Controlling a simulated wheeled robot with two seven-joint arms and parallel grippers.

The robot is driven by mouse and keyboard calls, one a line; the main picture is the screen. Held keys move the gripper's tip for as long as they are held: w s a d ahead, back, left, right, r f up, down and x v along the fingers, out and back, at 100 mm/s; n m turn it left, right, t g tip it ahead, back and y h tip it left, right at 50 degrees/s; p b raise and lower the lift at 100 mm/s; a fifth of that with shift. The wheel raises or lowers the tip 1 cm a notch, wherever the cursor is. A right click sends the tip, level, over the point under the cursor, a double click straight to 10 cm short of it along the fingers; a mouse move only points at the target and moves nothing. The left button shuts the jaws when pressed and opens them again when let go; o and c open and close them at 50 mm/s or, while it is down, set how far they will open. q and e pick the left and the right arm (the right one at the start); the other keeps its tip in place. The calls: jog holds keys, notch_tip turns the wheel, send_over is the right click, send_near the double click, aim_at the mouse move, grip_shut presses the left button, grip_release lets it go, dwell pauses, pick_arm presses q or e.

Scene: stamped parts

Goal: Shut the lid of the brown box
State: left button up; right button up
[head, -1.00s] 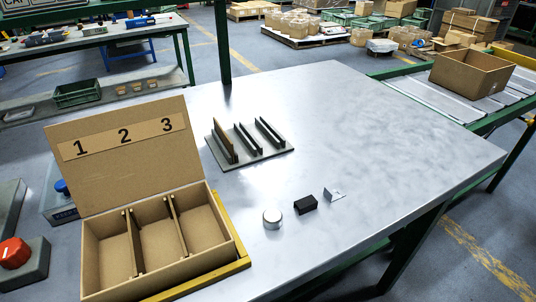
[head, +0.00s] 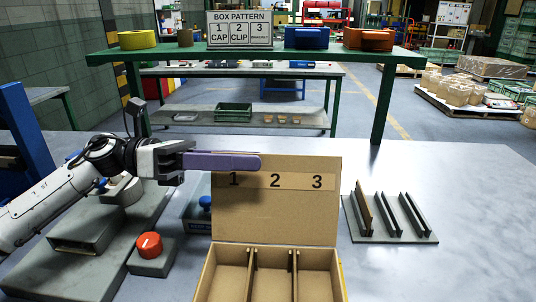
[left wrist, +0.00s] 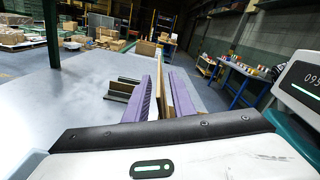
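The brown box (head: 318,272) stands open at the bottom of the head view, with three empty-looking compartments; its front is cut off. Its lid (head: 275,215) stands upright at the back, marked 1, 2, 3. My left gripper (head: 252,162) comes in from the left at the lid's upper left, one purple finger in front of the lid. In the left wrist view the purple fingers (left wrist: 164,68) are apart, with the lid's brown edge (left wrist: 154,100) between them. Whether they touch the lid cannot be told. The right gripper is not in view.
A slotted rack (head: 390,232) stands right of the box. A red button (head: 149,244) on a grey block and a blue-knobbed item (head: 204,203) are left of the box. A green shelf (head: 270,54) with a pattern sign (head: 239,30) spans the back. The table's right side is clear.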

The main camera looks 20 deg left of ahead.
aim_at(267, 157)
pick_arm(q)
jog(key=shift+p+x, duration=0.35)
jog(key=shift+x, duration=1.8)
grip_shut()
